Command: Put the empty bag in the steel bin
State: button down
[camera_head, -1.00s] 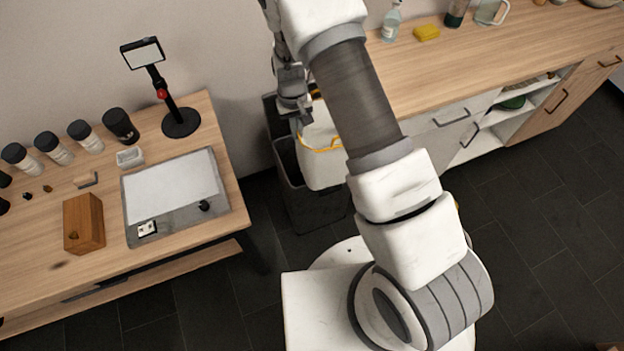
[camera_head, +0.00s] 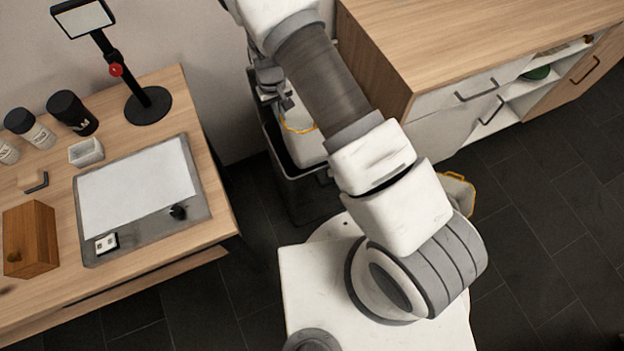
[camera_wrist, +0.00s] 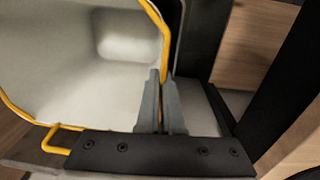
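The bag (camera_head: 303,144) is white with a yellow rim and hangs below my gripper (camera_head: 280,100), partly hidden by my arm. In the wrist view my gripper (camera_wrist: 161,78) is shut on the bag's yellow rim, and the bag's pale, empty inside (camera_wrist: 95,70) fills the left. A dark grey bin (camera_head: 312,197) stands on the floor between the table and the cabinet. The bag overlaps its opening in the head view; I cannot tell how far it is inside. Whether this bin is the steel one is not clear.
A wooden table (camera_head: 215,185) with a lamp-like stand (camera_head: 148,104), jars and a wooden block stands at left. A wood-topped cabinet (camera_head: 440,45) stands at right. Another yellow-rimmed pale object (camera_head: 458,194) is partly hidden behind my arm. Dark floor at right is clear.

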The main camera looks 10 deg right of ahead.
notch_tip(320, 180, down, 27)
jog(key=b, duration=1.8)
jog(key=shift+f, duration=0.1)
jog(key=c, duration=1.5)
grip_release()
jog(key=shift+o, duration=0.8)
notch_tip(320, 180, up, 13)
jog(key=p, duration=0.3)
jog(key=shift+a+f+p, duration=0.2)
jog(key=shift+a+p, duration=0.05)
jog(key=shift+p, duration=0.05)
